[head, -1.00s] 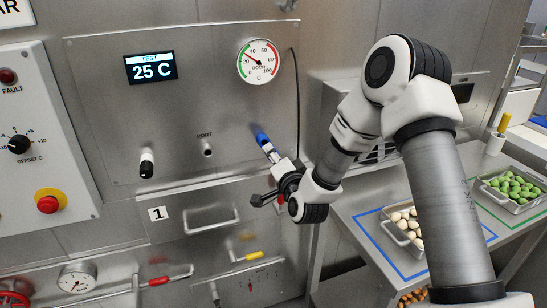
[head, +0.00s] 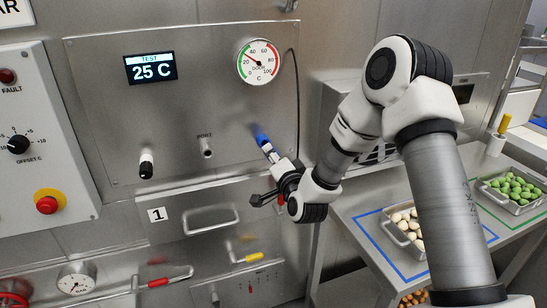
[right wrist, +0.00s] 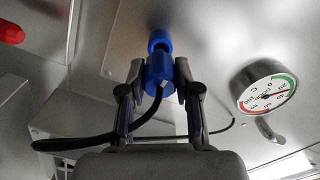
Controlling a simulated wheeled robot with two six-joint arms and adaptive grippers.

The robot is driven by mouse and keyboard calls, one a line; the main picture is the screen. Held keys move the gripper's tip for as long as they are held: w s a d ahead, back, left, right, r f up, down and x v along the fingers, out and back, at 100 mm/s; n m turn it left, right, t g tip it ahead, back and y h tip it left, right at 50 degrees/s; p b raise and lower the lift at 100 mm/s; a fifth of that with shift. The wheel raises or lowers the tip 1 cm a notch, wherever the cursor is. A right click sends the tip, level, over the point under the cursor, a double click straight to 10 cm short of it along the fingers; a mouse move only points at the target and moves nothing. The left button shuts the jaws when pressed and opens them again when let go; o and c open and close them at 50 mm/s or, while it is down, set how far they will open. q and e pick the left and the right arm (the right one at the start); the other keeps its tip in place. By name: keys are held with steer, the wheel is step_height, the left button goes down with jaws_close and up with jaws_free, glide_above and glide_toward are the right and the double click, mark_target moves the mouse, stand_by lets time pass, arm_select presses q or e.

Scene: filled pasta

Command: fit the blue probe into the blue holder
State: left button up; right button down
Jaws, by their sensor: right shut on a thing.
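The blue probe (right wrist: 158,75) is between the two fingers of my right gripper (right wrist: 160,70), which is shut on its body. A black cable trails from the probe. The blue holder (right wrist: 159,37) is on the steel panel, directly in line with the probe's front end. A dark band shows between the two blue parts; I cannot tell whether the probe's tip is inside the holder. In the head view, my right gripper (head: 270,153) is close to the panel, just below and right of the blue part. My left gripper is not in view.
A round dial gauge (head: 259,61) and a display (head: 151,67) are above on the panel. A black-tipped knob (head: 146,163) and a port (head: 207,148) are to the left. A handle (head: 211,218) is below. Trays of food stand on the counter at right.

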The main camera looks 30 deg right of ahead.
steer(key=shift+b+x, duration=0.3)
steer(key=shift+x, duration=1.25)
stand_by(0.8)
steer(key=c, duration=0.7)
jaws_free()
steer(key=shift+w, duration=0.1)
steer(key=shift+c, duration=0.2)
steer(key=shift+o, duration=1.2)
steer(key=b+v, duration=0.1)
steer(key=v, duration=0.6)
